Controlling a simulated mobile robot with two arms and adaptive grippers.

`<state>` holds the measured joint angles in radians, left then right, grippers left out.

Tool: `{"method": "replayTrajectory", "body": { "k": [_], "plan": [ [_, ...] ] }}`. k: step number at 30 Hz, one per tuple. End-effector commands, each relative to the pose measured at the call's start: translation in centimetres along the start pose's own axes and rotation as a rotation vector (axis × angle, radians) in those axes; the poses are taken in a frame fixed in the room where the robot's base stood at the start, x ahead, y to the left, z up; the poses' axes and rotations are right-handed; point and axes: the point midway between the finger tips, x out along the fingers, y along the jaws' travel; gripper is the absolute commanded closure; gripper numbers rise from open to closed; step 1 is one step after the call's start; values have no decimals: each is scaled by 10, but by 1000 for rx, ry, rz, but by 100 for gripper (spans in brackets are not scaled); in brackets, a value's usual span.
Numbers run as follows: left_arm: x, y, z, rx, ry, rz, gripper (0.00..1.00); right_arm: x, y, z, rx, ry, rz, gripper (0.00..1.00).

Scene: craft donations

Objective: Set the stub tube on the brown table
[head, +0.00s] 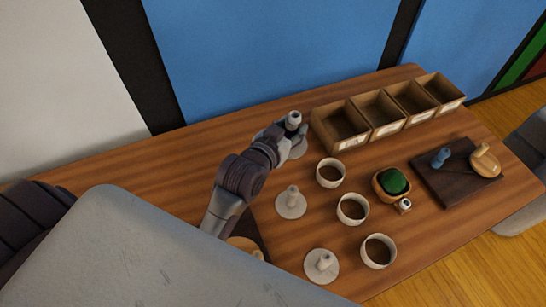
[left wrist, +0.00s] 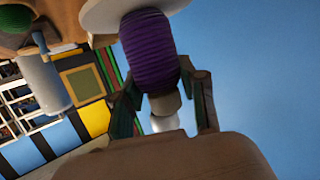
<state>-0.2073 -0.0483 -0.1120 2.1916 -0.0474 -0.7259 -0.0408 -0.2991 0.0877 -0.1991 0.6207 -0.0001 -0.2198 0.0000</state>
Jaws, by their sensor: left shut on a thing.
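My left gripper (head: 293,130) is at the back middle of the brown wooden table (head: 165,170), over a pale round disc (head: 299,151). In the left wrist view the gripper (left wrist: 163,100) is shut around a purple-wound tube (left wrist: 150,52) with a pale end between the fingers; I take this as the stub tube. The tube also shows in the head view (head: 293,119), small and upright, its lower part hidden by the fingers. The white disc (left wrist: 120,12) is right at the tube's far end; I cannot tell whether they touch. My right gripper is not in view.
Two more pale discs with pegs (head: 291,203) (head: 322,264) stand in front. Several white cups (head: 331,173), a bowl with a green ball (head: 392,183) and a dark board (head: 434,187) are to the right. Open boxes (head: 328,135) line the back. The table's left part is bare.

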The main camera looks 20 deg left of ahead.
Motion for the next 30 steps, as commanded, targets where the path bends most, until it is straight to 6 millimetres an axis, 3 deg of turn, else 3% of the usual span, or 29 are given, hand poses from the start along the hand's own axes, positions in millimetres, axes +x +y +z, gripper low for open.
{"method": "replayTrajectory", "body": {
  "k": [1, 3, 10, 24, 30],
  "plan": [
    [15, 3, 22, -2, -2, 10, 84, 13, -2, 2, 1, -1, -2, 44],
    [28, 6, 37, -1, 0, 22, 84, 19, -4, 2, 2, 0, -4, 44],
    [48, 3, 59, 2, 7, 36, 84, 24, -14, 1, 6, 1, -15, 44],
    [75, -90, 110, 5, 5, 35, 84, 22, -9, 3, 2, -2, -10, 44],
    [80, -105, 118, 0, 8, 36, 84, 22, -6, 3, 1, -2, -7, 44]
  ]
}}
